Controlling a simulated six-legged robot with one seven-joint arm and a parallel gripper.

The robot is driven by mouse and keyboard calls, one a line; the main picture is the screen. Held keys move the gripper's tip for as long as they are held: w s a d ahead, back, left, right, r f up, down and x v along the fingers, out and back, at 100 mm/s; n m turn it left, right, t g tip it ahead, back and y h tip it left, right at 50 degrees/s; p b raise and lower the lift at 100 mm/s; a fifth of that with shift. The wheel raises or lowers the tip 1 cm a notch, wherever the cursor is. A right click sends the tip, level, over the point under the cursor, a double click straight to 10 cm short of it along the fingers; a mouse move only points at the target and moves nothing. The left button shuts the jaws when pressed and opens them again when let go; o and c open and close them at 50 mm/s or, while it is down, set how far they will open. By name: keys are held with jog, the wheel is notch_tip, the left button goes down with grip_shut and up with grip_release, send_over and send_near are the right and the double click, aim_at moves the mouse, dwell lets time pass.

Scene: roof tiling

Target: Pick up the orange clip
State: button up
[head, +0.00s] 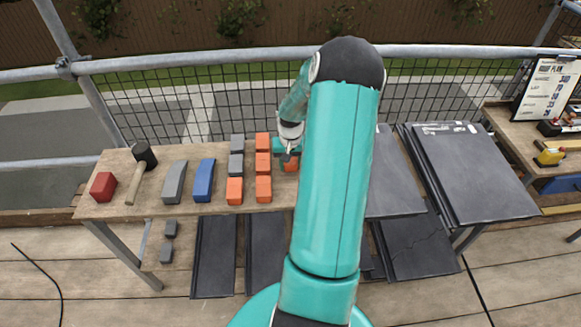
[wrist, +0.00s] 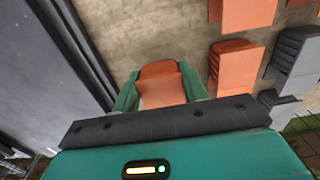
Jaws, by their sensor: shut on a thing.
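In the wrist view an orange clip (wrist: 160,86) sits between the two green fingers of my gripper (wrist: 160,92), and the gripper is shut on it. In the head view my gripper (head: 287,152) is at the table, just right of the orange clips, and the held clip (head: 291,164) shows partly beside my arm. Several other orange clips (head: 263,188) stand in a group left of the gripper, with grey clips (head: 237,164) beside them. My arm hides part of the table. Whether the held clip touches the table I cannot tell.
A blue block (head: 204,180), a grey block (head: 174,182), a mallet (head: 141,172) and a red block (head: 103,187) lie left on the wooden table (head: 120,208). Dark tiles (head: 465,170) are stacked right. A mesh railing (head: 200,105) stands behind. A plan board (head: 548,90) stands far right.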

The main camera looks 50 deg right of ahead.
jog(key=s+a+r, duration=0.8)
jog(key=s+r, duration=0.3)
jog(key=shift+a, duration=0.4)
jog(key=o, duration=0.5)
jog(key=shift+f, duration=0.1)
jog(key=c, duration=0.7)
